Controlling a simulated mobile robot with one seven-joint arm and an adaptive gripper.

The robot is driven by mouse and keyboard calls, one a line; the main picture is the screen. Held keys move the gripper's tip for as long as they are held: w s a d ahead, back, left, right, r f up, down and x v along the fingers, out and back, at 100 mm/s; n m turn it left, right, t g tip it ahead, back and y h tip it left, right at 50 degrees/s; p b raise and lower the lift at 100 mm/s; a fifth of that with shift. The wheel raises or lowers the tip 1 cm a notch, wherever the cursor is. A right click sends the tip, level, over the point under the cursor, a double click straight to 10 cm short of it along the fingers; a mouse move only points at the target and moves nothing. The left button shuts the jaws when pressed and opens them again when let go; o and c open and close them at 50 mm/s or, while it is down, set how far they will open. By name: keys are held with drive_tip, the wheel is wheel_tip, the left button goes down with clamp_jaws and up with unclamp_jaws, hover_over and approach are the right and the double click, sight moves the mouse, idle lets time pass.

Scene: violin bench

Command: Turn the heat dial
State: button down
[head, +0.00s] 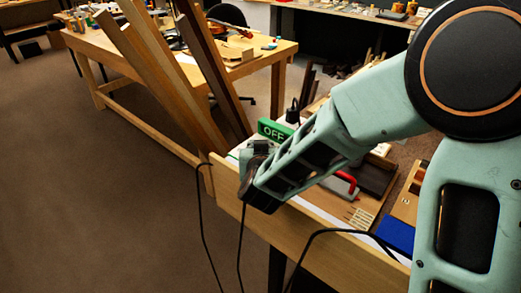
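I cannot make out the heat dial; my arm covers part of the bench end where a pale box (243,152) shows. A green sign reading OFF (272,131) stands just behind that box. My gripper (256,163) is at the near end of the bench, close to the box and the sign. Its fingers are dark, small and mostly hidden by my arm, so I cannot tell whether they touch anything or are open.
Long wooden boards (160,75) lean up at the bench's left end. Black cables (201,215) hang over the bench's front edge (300,240). A red-handled tool (347,180) and a blue block (395,234) lie right of my gripper. The floor at left is clear.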

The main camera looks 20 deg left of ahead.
drive_tip(key=m+h+p, duration=0.2)
drive_tip(key=m+h, duration=0.1)
drive_tip(key=h, duration=0.1)
drive_tip(key=shift+a+r, duration=0.1)
drive_tip(key=shift+a, duration=0.05)
drive_tip(key=shift+m+h+p, duration=1)
drive_tip(key=shift+m+h, duration=0.3)
drive_tip(key=shift+d, duration=0.2)
drive_tip(key=c, duration=1.7)
unclamp_jaws()
drive_tip(key=shift+o, duration=0.2)
drive_tip(key=v, duration=1.2)
drive_tip(key=shift+f, duration=0.3)
